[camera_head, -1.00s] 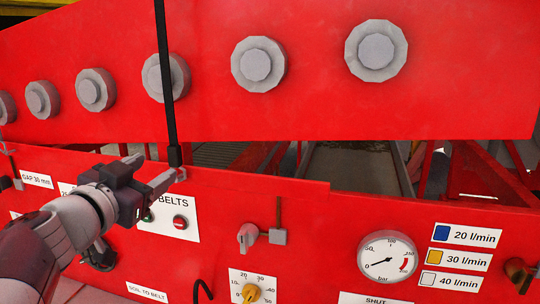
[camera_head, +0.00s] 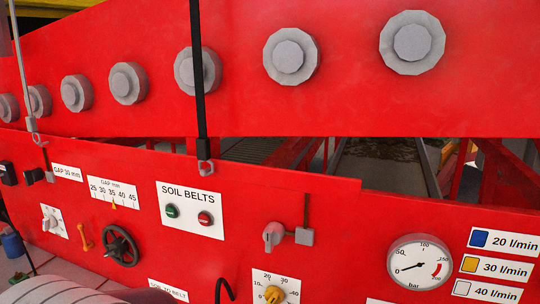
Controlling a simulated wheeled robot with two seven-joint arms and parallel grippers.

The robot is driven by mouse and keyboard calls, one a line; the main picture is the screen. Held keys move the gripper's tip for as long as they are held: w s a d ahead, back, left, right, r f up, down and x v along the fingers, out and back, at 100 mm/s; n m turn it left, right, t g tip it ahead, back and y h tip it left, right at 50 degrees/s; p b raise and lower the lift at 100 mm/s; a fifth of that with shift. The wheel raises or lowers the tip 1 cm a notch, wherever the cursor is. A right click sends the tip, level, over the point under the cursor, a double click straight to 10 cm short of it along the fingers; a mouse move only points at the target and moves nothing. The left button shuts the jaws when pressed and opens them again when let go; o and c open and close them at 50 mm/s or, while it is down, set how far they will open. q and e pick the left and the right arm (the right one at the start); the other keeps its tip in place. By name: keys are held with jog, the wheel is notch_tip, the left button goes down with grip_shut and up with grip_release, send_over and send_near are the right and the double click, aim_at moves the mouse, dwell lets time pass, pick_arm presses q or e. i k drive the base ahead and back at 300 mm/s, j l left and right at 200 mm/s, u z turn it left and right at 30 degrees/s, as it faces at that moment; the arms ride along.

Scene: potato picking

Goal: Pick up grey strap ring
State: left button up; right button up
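A thin grey strap (camera_head: 20,60) hangs at the far left of the red machine, with a small grey ring (camera_head: 36,139) at its lower end. A wider black strap (camera_head: 198,60) hangs left of the middle, and a grey metal ring (camera_head: 205,167) shows below its black end block. Both rings hang in front of the red panel's upper edge. Only a pale ribbed part of my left arm shows at the bottom left; its gripper is out of view. My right gripper is out of view too.
The lower red panel (camera_head: 335,220) carries SOIL BELTS buttons (camera_head: 190,229), a black handwheel (camera_head: 121,247), a grey switch (camera_head: 272,236) and a pressure gauge (camera_head: 419,262). Large grey round bolts (camera_head: 290,56) line the upper red beam. The space before the panel looks clear.

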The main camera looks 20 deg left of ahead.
aim_at(32, 122)
jog(key=j+u, duration=0.15)
jog(key=u, duration=1.7)
jog(key=i+j+z, duration=0.1)
jog(key=z, duration=0.25)
jog(key=i+j+z, duration=0.1)
jog(key=z, duration=0.2)
jog(key=j+z, duration=0.35)
jog(key=i+l, duration=0.1)
